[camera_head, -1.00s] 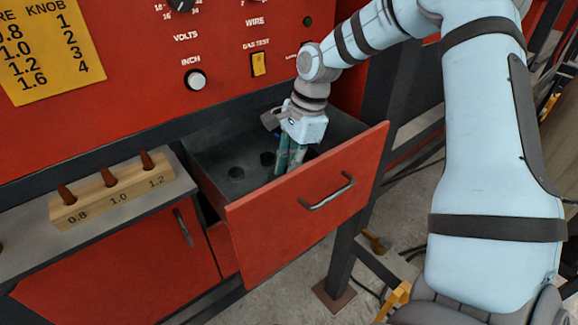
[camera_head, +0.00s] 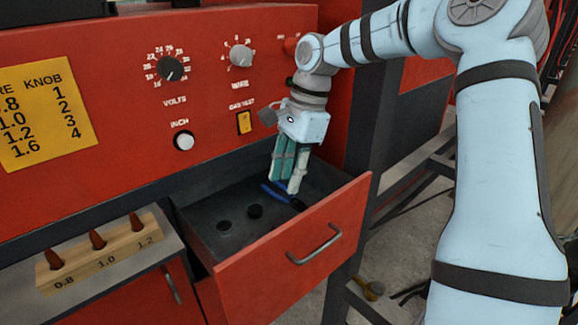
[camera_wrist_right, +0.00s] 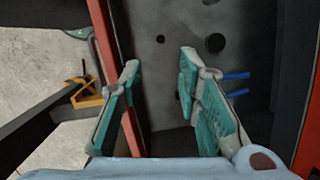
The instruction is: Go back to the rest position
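My right gripper (camera_head: 287,184) points down over the open red drawer (camera_head: 300,258), its fingertips just above the drawer's inside. In the right wrist view its two green-padded fingers (camera_wrist_right: 160,60) stand well apart, with nothing between them. A blue-handled tool (camera_head: 272,193) lies on the drawer floor behind the fingers. Its two blue handles also show in the right wrist view (camera_wrist_right: 236,77); its other end is hidden. My left gripper is in neither current view.
Dark round pieces (camera_head: 255,211) lie in the drawer. The red panel (camera_head: 120,100) with knobs rises close behind the gripper. A wooden block (camera_head: 100,255) with several copper-coloured tips stands on the ledge at left. Open floor shows right of the drawer.

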